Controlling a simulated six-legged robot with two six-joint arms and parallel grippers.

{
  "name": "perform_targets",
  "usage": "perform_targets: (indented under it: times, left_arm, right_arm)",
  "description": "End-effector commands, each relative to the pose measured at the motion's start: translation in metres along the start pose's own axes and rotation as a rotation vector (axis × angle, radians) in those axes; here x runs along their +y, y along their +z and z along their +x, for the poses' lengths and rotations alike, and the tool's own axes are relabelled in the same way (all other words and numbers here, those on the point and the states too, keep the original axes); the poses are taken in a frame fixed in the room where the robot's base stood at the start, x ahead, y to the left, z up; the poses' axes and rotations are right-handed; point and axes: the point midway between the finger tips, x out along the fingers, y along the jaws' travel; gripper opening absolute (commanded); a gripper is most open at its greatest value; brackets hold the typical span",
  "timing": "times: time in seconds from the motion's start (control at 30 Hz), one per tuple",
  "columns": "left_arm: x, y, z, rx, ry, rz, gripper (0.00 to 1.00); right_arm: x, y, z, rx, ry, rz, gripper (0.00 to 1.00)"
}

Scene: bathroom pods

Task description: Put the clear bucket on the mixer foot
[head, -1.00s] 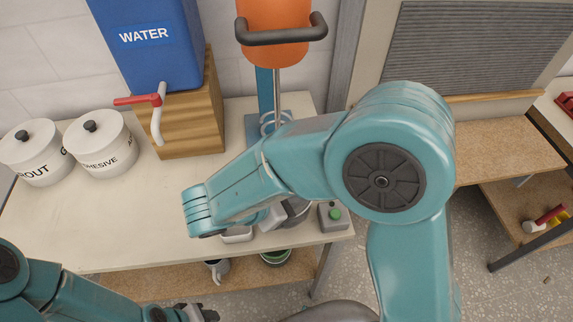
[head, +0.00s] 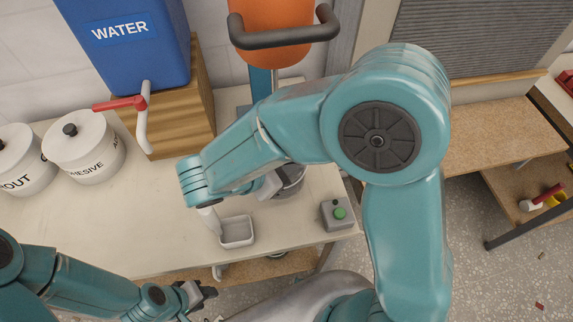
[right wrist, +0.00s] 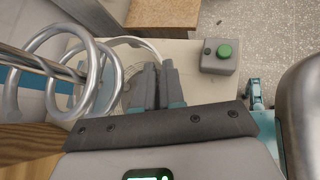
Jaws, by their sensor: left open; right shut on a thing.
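The clear bucket (head: 291,183) stands out only partly behind my right arm in the head view, over the worktop. My right gripper (head: 270,186) is shut on its near side. In the right wrist view my right gripper (right wrist: 153,82) has its fingers at the clear rim (right wrist: 139,42) of the bucket. The mixer has an orange head (head: 275,45) with a dark handle and a blue column (head: 262,84). Its foot is hidden behind my right arm in the head view. The mixer's coiled whisk (right wrist: 90,75) is left of the fingers. My left gripper (head: 198,293) is open and empty, low in front of the bench.
A small white tray (head: 237,233) and a grey box with a green button (head: 334,214) stand near the worktop's front edge. Left are a blue water tank (head: 125,60) on a wooden block (head: 180,118) and white lidded pots (head: 84,146). A lower wooden bench (head: 505,135) is right.

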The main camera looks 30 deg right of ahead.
Motion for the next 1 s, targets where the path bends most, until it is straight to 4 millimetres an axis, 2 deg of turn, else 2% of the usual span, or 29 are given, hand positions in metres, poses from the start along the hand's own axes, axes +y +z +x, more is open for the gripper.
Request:
perform_targets:
  times: [0.13, 0.33, 0.77, 0.87, 0.9, 1.0]
  left_arm:
    - [-0.002, 0.000, 0.006, 0.000, 0.000, 0.000, 0.43]
    - [-0.011, 0.000, 0.031, 0.000, 0.000, 0.000, 0.43]
    - [-0.012, -0.001, 0.033, 0.000, 0.000, 0.000, 0.43]
    - [-0.011, -0.001, 0.032, 0.000, 0.000, 0.000, 0.43]
    - [-0.012, -0.001, 0.032, 0.000, 0.000, 0.000, 0.43]
    - [-0.012, -0.001, 0.032, 0.000, 0.000, 0.000, 0.43]
  right_arm:
    - [-0.002, -0.005, 0.004, -0.001, 0.002, 0.001, 0.00]
    - [-0.010, -0.026, 0.022, -0.001, 0.006, -0.001, 0.00]
    - [-0.009, -0.028, 0.026, -0.001, 0.007, -0.002, 0.00]
    - [-0.009, -0.028, 0.026, 0.001, 0.006, -0.005, 0.31]
    - [-0.009, -0.028, 0.026, 0.001, 0.006, -0.005, 0.34]
    - [-0.008, -0.028, 0.026, 0.001, 0.006, -0.005, 0.34]
